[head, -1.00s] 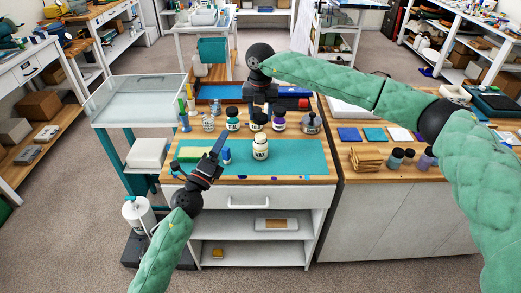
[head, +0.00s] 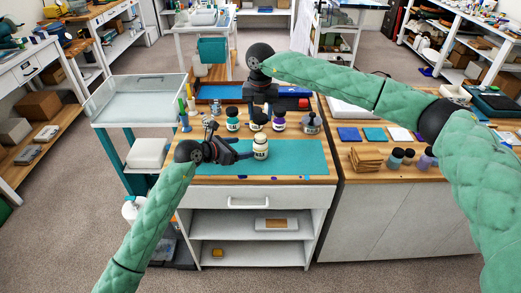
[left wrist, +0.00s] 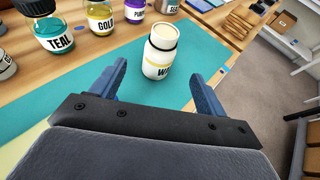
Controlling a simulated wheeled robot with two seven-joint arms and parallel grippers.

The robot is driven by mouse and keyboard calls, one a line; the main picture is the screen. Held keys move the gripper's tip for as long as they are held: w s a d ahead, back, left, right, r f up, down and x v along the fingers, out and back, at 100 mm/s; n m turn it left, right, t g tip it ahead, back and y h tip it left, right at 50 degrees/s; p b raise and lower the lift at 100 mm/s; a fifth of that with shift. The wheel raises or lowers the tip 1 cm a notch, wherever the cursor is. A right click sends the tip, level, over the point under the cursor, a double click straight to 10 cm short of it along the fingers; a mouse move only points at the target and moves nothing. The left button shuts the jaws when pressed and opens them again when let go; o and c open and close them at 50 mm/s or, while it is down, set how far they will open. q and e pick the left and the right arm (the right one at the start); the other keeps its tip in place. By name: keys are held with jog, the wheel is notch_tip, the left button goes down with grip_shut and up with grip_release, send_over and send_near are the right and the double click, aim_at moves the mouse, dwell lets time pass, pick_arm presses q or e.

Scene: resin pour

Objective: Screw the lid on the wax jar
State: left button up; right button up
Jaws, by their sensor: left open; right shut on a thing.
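The wax jar (head: 261,147), cream with a pale label, stands upright on the teal mat (head: 305,158). Its top looks pale, with no dark lid on it. In the left wrist view the jar (left wrist: 160,52) stands just ahead of and partly between the blue fingertips. My left gripper (head: 250,155) is open, low over the mat at the jar's left; its fingers (left wrist: 157,72) do not visibly touch the jar. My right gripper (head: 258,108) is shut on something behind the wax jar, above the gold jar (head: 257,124). What it holds cannot be made out.
A teal jar (head: 232,121) and a purple jar (head: 279,122) stand in a row behind the wax jar. A grey lidded can (head: 311,124) stands right of them. Bottles (head: 185,116) stand at the back left. The mat's right side is clear.

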pick_arm(q)
jog(key=x, duration=1.2)
jog(key=shift+r, duration=0.1)
jog(key=shift+c, duration=0.2)
jog(key=c, duration=1.4)
pick_arm(e)
send_over(260, 136)
jog(key=shift+s+f, duration=0.1)
jog(key=shift+f, duration=2.35)
